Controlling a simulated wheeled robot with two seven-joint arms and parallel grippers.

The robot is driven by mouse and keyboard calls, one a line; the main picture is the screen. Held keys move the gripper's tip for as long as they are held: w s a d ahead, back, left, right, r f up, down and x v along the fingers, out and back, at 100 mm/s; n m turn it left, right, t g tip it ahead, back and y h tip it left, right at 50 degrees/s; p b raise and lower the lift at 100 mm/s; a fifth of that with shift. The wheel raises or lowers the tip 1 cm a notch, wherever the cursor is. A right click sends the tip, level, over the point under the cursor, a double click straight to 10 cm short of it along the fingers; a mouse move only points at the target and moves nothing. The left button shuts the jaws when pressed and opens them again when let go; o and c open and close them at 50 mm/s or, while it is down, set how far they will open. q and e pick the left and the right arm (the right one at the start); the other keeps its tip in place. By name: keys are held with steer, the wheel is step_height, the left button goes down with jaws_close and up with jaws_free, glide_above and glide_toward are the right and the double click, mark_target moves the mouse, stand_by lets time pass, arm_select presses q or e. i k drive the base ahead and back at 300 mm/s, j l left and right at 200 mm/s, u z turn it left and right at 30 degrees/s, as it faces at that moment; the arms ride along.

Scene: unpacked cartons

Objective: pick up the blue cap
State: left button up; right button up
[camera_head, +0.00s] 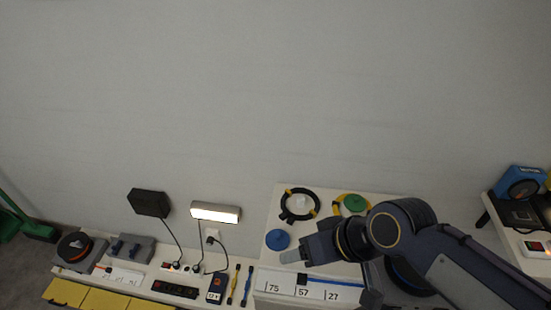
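The blue cap (278,239) is a flat round disc. It lies on the left part of the white raised surface (262,262), below a black ring. My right arm comes in from the lower right, and its gripper (291,256) reaches left over this surface. The gap between the fingers cannot be made out. My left gripper is not in view.
A black ring (287,205) and a green disc (355,203) by a yellow ring lie behind my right arm. A numbered strip (303,290) is in front. A lower bench at left holds a power strip (174,288) and cables. A grey wall stands behind.

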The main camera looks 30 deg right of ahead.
mark_target(277, 239)
steer(key=z, duration=1.2)
